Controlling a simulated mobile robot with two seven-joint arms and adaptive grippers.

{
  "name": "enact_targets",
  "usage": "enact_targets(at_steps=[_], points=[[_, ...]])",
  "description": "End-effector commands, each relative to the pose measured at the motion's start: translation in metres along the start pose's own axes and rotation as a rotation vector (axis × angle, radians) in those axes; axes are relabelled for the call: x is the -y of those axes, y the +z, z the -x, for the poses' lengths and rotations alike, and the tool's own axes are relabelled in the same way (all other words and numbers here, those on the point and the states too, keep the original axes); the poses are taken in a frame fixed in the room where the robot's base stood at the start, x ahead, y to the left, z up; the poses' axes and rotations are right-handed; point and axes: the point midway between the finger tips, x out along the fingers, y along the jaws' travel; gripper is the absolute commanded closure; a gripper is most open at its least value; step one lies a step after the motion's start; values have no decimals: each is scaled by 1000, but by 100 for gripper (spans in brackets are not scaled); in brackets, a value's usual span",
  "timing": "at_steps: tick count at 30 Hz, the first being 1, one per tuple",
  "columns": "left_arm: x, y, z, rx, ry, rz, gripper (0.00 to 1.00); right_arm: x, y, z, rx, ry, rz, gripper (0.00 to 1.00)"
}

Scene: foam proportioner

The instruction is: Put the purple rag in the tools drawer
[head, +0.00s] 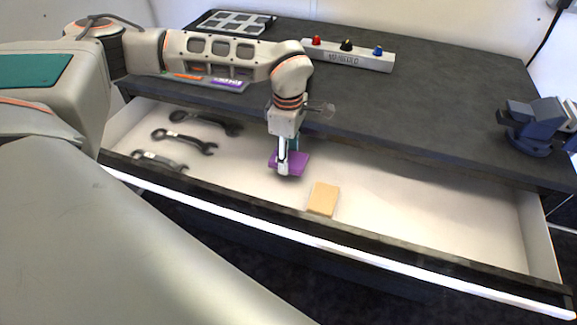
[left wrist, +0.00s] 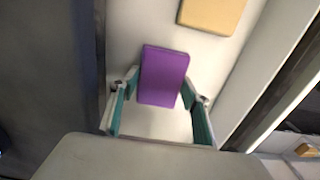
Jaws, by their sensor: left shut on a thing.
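The purple rag (head: 296,161) is a flat purple rectangle within the open drawer (head: 540,235). It also shows in the left wrist view (left wrist: 163,76). My left gripper (head: 287,168) points down over the drawer, shut on the rag, with a finger at each side of it in the left wrist view. I cannot tell whether the rag touches the drawer floor. My right gripper is in neither view.
Several dark wrenches (head: 184,142) lie in the drawer's left part. A tan block (head: 323,198) lies just right of the rag. The drawer's right part is clear. A knob block (head: 348,57) and a blue vise (head: 540,128) stand on the dark worktop (head: 420,110).

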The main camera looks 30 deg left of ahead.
Motion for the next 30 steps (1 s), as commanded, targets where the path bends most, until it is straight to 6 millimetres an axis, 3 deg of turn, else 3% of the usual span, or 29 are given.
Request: enact_targets(at_steps=[12, 24, 25, 30], points=[[0, 0, -43, 0, 0, 1, 74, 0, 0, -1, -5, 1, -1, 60], [0, 0, -48, 0, 1, 1, 74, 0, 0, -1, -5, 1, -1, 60], [0, 0, -47, 0, 1, 1, 47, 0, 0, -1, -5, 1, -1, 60], [0, 0, -47, 0, 1, 1, 47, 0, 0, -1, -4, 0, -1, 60]])
